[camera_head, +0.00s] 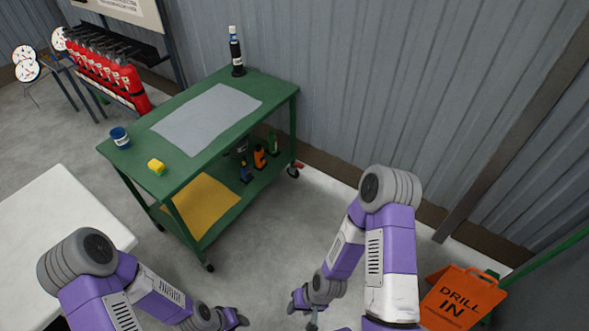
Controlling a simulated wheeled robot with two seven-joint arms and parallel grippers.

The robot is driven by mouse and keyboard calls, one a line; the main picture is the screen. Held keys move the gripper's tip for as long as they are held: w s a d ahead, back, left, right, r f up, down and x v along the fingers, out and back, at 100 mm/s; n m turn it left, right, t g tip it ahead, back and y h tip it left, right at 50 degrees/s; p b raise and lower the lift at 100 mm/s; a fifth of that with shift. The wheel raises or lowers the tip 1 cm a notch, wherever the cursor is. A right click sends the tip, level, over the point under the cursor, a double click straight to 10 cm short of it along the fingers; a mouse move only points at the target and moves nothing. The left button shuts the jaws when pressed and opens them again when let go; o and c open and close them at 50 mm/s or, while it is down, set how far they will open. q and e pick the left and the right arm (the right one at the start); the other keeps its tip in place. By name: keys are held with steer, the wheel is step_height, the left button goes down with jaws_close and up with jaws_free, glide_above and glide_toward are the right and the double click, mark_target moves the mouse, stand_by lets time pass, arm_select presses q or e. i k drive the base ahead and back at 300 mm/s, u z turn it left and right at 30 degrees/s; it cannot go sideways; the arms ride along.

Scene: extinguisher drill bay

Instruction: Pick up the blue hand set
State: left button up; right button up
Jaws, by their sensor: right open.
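The blue hand set (246,171) stands upright on the lower shelf of the green cart (185,178), near its right end. It is small and dark at this distance. An orange hand set (260,157) and a green one (273,143) stand beside it in a row. My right gripper (312,323) is at the bottom edge, in front of the cart and well apart from the hand set. It is open, with part of it cut off. My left gripper (238,318) is at the bottom, left of it; its jaws are not clear.
A yellow mat (205,203) lies on the lower shelf. A white table (60,225) is left; an orange drill sign (458,298) is right. Floor between is clear.

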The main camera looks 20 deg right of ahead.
mark_target(247, 175)
steer(key=z, duration=0.4)
steer(key=k, duration=0.45)
steer(key=z, duration=0.9)
steer(key=i, duration=0.55)
steer(key=u, duration=0.75)
steer(key=i, duration=1.45)
steer(key=u, duration=1.7)
steer(key=i, duration=0.8)
